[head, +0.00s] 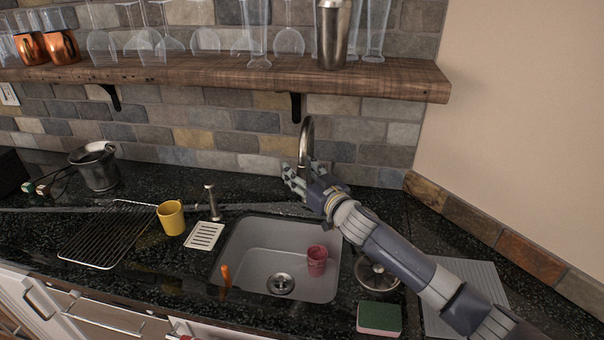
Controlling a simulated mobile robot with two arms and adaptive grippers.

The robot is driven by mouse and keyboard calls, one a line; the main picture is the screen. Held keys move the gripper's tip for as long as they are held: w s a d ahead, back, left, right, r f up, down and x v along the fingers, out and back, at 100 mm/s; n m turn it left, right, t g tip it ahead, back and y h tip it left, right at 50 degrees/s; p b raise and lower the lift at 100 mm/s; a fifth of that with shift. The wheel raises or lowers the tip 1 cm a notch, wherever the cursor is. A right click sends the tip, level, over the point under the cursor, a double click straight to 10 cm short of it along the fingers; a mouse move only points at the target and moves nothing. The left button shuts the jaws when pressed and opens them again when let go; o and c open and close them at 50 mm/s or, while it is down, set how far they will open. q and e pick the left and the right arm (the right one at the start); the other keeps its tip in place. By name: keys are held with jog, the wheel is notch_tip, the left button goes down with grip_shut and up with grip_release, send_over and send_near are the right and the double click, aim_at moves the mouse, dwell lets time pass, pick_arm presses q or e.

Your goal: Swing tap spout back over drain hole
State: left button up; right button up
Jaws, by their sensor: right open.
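The metal tap (306,138) rises behind the sink with a tall curved spout. The spout looks turned toward the viewer, but its exact heading is hard to tell. My right gripper (291,178) is open at the lower part of the tap, its fingers showing just left of the spout. It hides the tap's base, and I cannot tell whether it touches the tap. The round drain hole (281,284) is in the floor of the grey sink (240,254), near the front. My left gripper is not in view.
A red cup (317,261) stands in the sink. An orange-handled tool (226,278) is at its front left edge. A yellow cup (171,217), soap dispenser (213,202) and white ribbed dish (204,236) are left. A sponge (379,318) is right. A wooden shelf (200,72) with glasses hangs above.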

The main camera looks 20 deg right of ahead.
jog(key=shift+s+d, duration=0.1)
jog(key=shift+s, duration=0.3)
jog(key=s+d, duration=0.1)
jog(key=s, duration=1)
jog(key=shift+s+d, duration=0.15)
jog(key=shift+d, duration=0.1)
